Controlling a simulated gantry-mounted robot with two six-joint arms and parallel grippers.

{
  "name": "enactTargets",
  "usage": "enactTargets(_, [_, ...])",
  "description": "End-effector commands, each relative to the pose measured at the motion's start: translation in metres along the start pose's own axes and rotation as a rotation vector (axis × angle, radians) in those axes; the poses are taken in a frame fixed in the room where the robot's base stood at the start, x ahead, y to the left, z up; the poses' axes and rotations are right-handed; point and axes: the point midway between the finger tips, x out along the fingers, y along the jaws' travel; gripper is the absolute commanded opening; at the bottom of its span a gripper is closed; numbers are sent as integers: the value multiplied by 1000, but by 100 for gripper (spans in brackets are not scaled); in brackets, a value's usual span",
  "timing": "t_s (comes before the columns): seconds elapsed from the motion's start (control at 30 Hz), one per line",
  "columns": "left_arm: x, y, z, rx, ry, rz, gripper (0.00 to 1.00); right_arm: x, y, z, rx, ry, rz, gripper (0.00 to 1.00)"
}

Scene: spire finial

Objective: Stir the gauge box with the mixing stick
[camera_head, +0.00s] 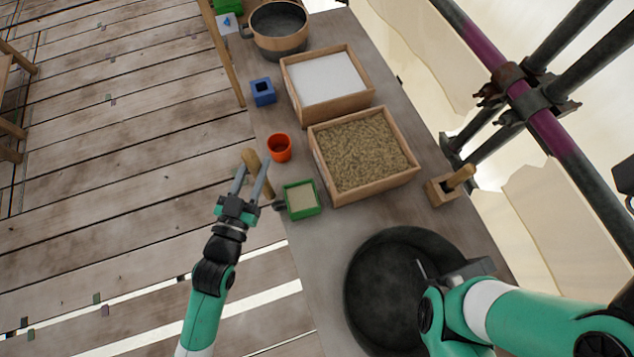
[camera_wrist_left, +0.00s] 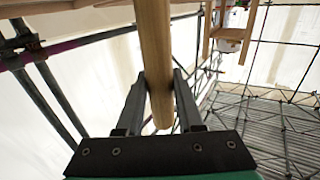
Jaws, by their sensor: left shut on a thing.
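My left gripper (camera_head: 254,182) is shut on a pale wooden stick (camera_head: 250,159), which looks like the mixing stick. The stick (camera_wrist_left: 154,50) runs up between the two fingers in the left wrist view, and its rounded lower end shows between them. In the head view the stick is beyond the table's left edge, left of the orange cup. A small green box (camera_head: 302,199) with pale, sandy contents stands at that edge, right of the gripper; I cannot tell if this is the gauge box. My right gripper (camera_head: 446,272) is over the black tub, its fingers unclear.
The black tub (camera_head: 365,292) stands at the near end of the table. A wooden tray of sand (camera_head: 362,152), a tray of white material (camera_head: 326,79), an orange cup (camera_head: 280,148) and a blue block (camera_head: 263,92) stand farther up. A wooden holder (camera_head: 440,192) stands at the right edge.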

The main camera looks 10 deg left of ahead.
Motion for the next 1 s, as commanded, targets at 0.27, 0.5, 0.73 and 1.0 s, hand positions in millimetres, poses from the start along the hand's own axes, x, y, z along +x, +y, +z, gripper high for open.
enactTargets(0.27, [0,0,0,0,0,0,0,0,0,0,1,0,-1,50])
enactTargets(0.5, [0,0,-1,0,1,0,0,1,0,-1,1,0,-1,50])
enactTargets(0.73, [0,0,-21,0,1,0,0,15,0,-14,0,0,0,50])
enactTargets(1.0, [0,0,-46,0,1,0,0,33,0,-31,0,0,0,50])
